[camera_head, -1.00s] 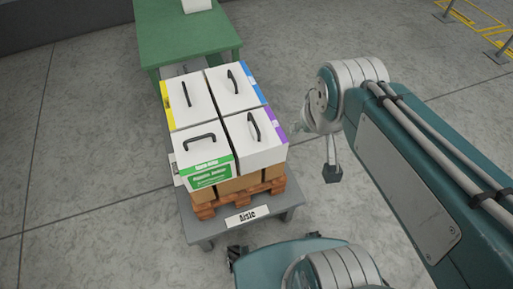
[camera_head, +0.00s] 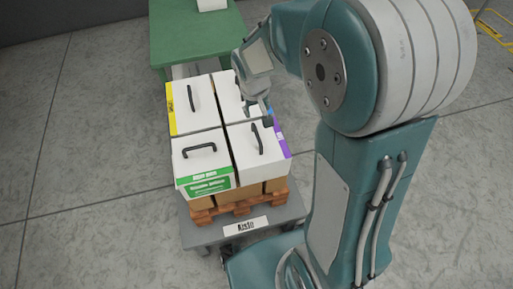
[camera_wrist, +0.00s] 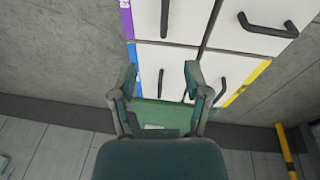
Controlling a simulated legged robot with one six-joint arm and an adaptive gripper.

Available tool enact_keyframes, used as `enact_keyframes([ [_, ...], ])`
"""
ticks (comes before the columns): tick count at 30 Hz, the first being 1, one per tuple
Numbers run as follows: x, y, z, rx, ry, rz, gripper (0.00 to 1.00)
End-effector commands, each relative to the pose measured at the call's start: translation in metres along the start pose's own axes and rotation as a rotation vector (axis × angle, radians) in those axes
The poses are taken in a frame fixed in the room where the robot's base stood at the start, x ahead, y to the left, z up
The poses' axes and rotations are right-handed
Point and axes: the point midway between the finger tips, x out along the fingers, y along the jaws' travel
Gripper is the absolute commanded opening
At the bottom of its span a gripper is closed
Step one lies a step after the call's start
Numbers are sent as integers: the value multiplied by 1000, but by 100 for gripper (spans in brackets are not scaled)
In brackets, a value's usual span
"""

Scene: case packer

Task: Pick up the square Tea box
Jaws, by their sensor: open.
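Several white boxes with black top handles stand in a two-by-two block. The back-right box (camera_head: 223,88) has a blue stripe, better seen in the wrist view (camera_wrist: 174,60); my arm partly covers it in the head view. The others are the yellow-striped box (camera_head: 205,112), the purple-striped box (camera_head: 243,152) and the green-labelled box (camera_head: 202,165). I cannot read which is the Tea box. My gripper (camera_wrist: 160,74) is open and empty, its fingers either side of the blue-striped box's handle (camera_wrist: 161,84) in the wrist view. I see no contact.
The boxes sit on brown cartons and a wooden pallet (camera_head: 234,208), on a grey stand (camera_head: 290,213) with a partly legible sign. A green table (camera_head: 187,32) stands behind with a white object (camera_head: 212,5) on it. Open floor lies to the left.

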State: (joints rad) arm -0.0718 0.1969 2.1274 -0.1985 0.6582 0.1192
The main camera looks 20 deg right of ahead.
Motion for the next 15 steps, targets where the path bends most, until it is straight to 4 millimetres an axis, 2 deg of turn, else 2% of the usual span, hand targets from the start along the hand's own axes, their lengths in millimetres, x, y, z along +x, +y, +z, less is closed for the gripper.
enact_keyframes([
  [1, 14, -3, -3, -8, -18, 1, 62],
  [6, 48, -8, -12, -28, -49, 7, 62],
  [15, 78, -11, -14, -38, -66, 11, 62],
])
